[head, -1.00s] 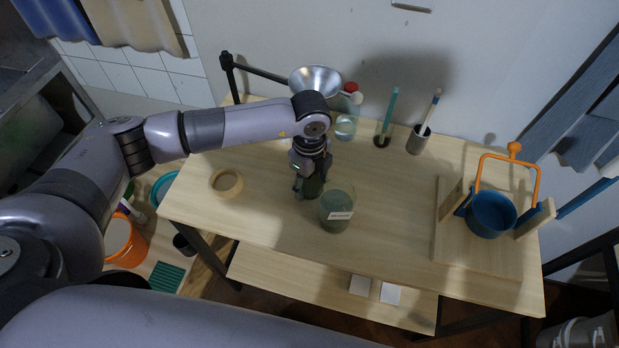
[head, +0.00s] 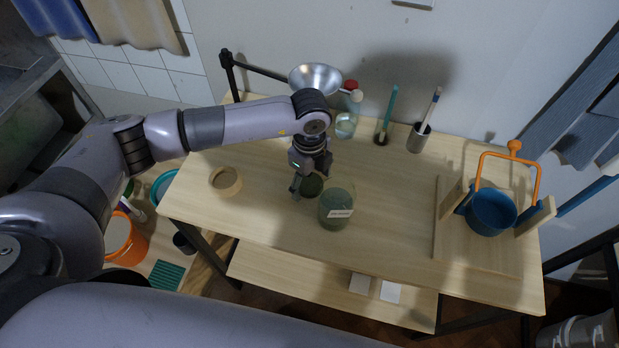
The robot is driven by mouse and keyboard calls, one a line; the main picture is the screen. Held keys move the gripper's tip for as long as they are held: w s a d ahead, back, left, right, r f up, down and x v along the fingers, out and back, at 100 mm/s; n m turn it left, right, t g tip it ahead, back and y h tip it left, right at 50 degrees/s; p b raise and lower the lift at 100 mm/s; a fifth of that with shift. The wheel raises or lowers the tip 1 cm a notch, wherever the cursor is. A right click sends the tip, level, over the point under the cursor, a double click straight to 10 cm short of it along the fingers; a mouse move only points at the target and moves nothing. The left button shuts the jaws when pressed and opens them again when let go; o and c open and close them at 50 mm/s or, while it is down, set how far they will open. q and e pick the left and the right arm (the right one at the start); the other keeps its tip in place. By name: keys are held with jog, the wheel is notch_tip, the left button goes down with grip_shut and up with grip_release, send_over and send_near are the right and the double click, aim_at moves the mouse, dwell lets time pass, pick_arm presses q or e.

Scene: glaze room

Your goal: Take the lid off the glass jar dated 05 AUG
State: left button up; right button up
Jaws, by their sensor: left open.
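A greenish glass jar (head: 337,210) stands upright near the middle of the table, with a white label whose writing is too small to read. Its top looks open, with no lid seen on it. A dark green round piece (head: 312,185), perhaps a lid, is just behind and left of the jar; my gripper partly covers it. My left gripper (head: 297,188) points down beside this piece, at its left, open. I cannot tell whether a finger touches the piece. My right gripper is not in view.
A pale wooden ring-shaped piece (head: 226,181) lies at the left of the table (head: 390,245). Behind stand a metal funnel (head: 314,77) on a black stand, a clear jar (head: 345,126) and a brush cup (head: 419,138). A blue pot (head: 491,212) is at the right. The table's front middle is clear.

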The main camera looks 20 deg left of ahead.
aim_at(309, 183)
pick_arm(q)
jog(key=shift+w+r+b, duration=0.1)
jog(key=shift+r+b, duration=0.25)
jog(key=shift+r, duration=0.1)
notch_tip(309, 183, up, 11)
jog(key=b, duration=0.3)
jog(key=shift+r, duration=0.15)
